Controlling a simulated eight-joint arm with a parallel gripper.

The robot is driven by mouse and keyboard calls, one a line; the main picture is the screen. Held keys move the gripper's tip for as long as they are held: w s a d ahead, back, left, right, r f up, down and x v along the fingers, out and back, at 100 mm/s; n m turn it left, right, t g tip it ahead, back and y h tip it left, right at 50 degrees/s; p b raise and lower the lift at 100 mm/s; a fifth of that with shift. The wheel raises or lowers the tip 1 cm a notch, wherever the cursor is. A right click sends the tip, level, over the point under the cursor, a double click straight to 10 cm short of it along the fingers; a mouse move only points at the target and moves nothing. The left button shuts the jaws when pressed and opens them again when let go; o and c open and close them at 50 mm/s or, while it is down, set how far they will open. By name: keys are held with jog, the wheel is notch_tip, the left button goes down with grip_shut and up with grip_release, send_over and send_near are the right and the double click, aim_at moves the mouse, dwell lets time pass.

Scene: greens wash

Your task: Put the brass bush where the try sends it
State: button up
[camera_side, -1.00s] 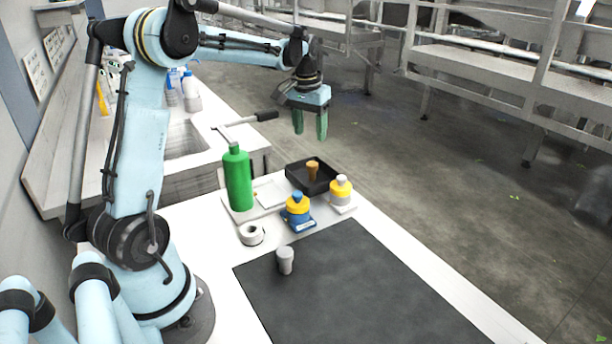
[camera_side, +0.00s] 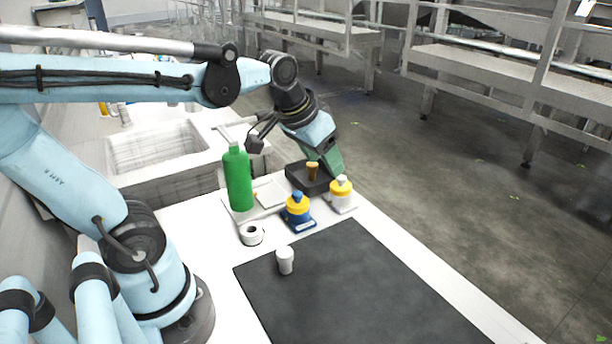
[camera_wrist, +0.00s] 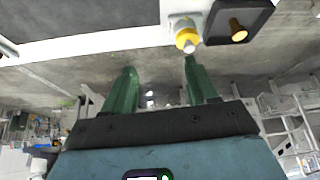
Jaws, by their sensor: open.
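The brass bush (camera_side: 313,171) stands upright in a black tray (camera_side: 296,181) at the far end of the white table. In the wrist view the bush (camera_wrist: 237,29) shows at the upper right, in the tray (camera_wrist: 262,16). My gripper (camera_side: 328,160) is tilted just beyond and right of the bush in the side view, apart from it as far as I can tell. In the wrist view my gripper (camera_wrist: 160,77) has its green fingers apart with nothing between them. A grey-white cylinder (camera_side: 285,261) stands on the dark mat (camera_side: 370,290).
A blue bottle with a yellow collar (camera_side: 297,209) and a white bottle with a yellow collar (camera_side: 341,192) stand near the tray. A white roll (camera_side: 251,234) lies nearer. Most of the mat is clear.

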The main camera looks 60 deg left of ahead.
jog(key=s+d+f+m+t, duration=0.1)
jog(key=s+d+f, duration=0.2)
jog(key=s+d, duration=0.1)
jog(key=shift+s+d+f+t+h, duration=0.2)
jog(key=shift+t+h, duration=0.1)
jog(key=shift+h, duration=0.1)
